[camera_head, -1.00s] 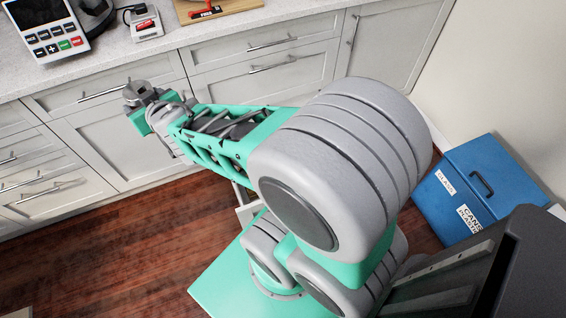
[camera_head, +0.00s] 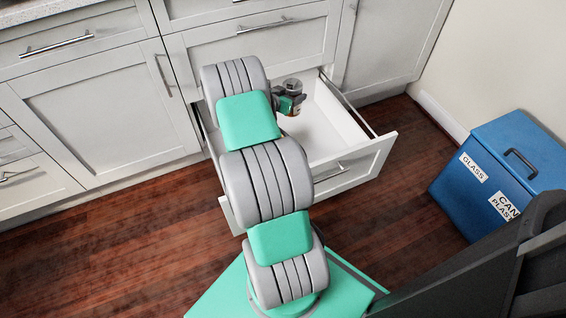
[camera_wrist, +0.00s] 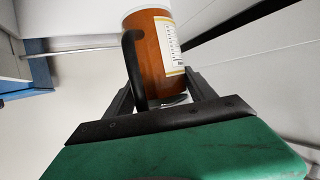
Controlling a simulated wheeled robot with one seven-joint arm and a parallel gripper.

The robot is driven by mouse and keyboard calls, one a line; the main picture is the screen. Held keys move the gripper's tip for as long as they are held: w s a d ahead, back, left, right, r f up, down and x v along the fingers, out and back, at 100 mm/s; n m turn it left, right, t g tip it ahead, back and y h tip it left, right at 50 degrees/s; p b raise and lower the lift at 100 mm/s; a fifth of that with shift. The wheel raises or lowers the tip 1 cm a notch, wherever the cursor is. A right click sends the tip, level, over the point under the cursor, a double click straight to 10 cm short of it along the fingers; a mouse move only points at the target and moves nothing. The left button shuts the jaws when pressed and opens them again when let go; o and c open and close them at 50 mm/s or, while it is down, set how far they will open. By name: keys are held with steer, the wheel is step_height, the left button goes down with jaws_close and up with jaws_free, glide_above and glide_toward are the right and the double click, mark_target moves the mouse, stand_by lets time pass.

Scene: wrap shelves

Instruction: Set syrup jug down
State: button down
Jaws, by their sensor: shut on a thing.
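The syrup jug (camera_wrist: 152,50) is amber with a dark handle and a pale label, seen close up in the wrist view. My gripper (camera_wrist: 160,102) is shut on it, with a finger on either side of its lower part. The gripper (camera_head: 291,103) is partly hidden there. I cannot tell whether the jug touches the drawer floor.
The drawer's front panel (camera_head: 350,168) stands out from the white cabinets (camera_head: 95,115). The visible drawer floor right of the jug is bare; my arm hides the left part. A blue recycling bin (camera_head: 508,165) stands at the right by the wall.

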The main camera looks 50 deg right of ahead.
steer(key=s+d+f+m+g+b, duration=0.45)
steer(key=s+d+f+b, duration=0.2)
steer(key=s+f, duration=0.65)
steer(key=shift+g+y, duration=0.25)
steer(key=shift+y, duration=0.05)
steer(key=f+b, duration=0.1)
steer(key=f, duration=0.2)
steer(key=f+b, duration=0.1)
steer(key=f, duration=0.3)
steer(key=f+b, duration=0.2)
steer(key=f, duration=0.2)
steer(key=shift+w+d, duration=0.3)
steer(key=shift+d, duration=0.1)
steer(key=shift+r, duration=0.1)
steer(key=shift+c, duration=1.5)
jaws_free()
steer(key=shift+f, duration=0.25)
